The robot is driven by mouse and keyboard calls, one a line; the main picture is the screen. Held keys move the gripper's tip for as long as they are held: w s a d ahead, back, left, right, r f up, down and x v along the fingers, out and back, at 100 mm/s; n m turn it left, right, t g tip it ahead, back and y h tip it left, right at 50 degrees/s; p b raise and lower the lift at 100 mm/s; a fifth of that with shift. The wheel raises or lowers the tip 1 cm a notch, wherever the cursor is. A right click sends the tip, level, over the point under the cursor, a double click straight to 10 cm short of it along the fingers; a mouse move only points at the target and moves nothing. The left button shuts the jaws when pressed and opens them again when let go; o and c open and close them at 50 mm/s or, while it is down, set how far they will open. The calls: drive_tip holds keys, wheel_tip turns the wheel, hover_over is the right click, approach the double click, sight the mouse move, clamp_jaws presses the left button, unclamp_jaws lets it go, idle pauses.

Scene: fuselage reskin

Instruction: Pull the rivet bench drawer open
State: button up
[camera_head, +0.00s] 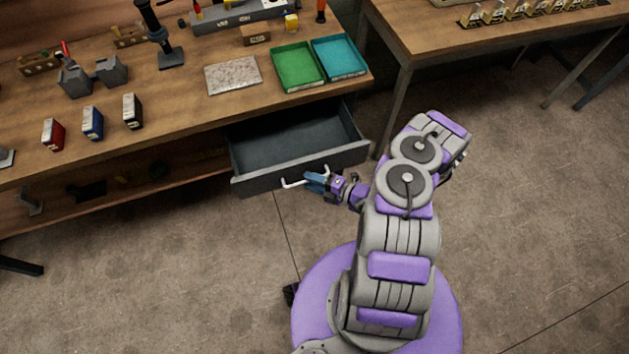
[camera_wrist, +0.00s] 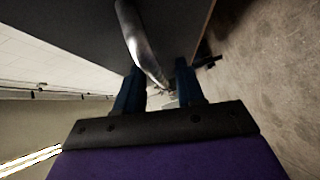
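The rivet bench drawer (camera_head: 297,150) stands well out from under the bench top, and its empty dark inside shows in the head view. A pale bar handle (camera_head: 292,184) is on its front face. My gripper (camera_head: 314,182) is at the right part of this handle, with its blue fingers over it. In the wrist view the metal handle (camera_wrist: 138,40) runs down between the two fingers of my gripper (camera_wrist: 160,88). The fingers look closed around the bar, though the exact contact is dim.
The wooden bench (camera_head: 190,105) carries a green tray (camera_head: 297,66), a teal tray (camera_head: 339,57), a speckled plate (camera_head: 233,76) and small coloured boxes. A second table (camera_head: 440,40) stands at the upper right. The floor (camera_head: 540,210) to the right is clear.

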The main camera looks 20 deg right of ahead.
drive_tip(key=p+v, duration=0.4)
drive_tip(key=v, duration=1.3)
drive_tip(key=shift+s, duration=0.2)
drive_tip(key=shift+d, duration=0.15)
drive_tip(key=w+a+r+n+g+y, duration=0.1)
drive_tip(key=w+a+r+n+g, duration=0.2)
drive_tip(key=r+n, duration=0.35)
drive_tip(key=w+a+r+n+g+y, duration=0.1)
drive_tip(key=a+r+n+g+y, duration=0.1)
drive_tip(key=a+r+n+g, duration=0.35)
drive_tip(key=w+a+r+n+g+y, duration=0.1)
drive_tip(key=w+a+r+n+g, duration=0.15)
drive_tip(key=r+n, duration=0.6)
drive_tip(key=s+a+r+n+g+h, duration=0.2)
drive_tip(key=s+a+r+n, duration=0.1)
drive_tip(key=r+n, duration=0.25)
drive_tip(key=s+a+r+n+g+h, duration=0.2)
drive_tip(key=s+a+r+n, duration=0.15)
drive_tip(key=r, duration=0.25)
drive_tip(key=s+d+r+n+t+h, duration=0.1)
drive_tip(key=s+r+n+h, duration=0.4)
drive_tip(key=s+n+h, duration=0.1)
drive_tip(key=s+d+r+n+h, duration=0.2)
drive_tip(key=s+r+n+h, duration=0.3)
drive_tip(key=s+n, duration=0.4)
drive_tip(key=shift+s+d+n+t+h, duration=0.3)
drive_tip(key=shift+n+t+h, duration=0.1)
drive_tip(key=shift+n, duration=0.65)
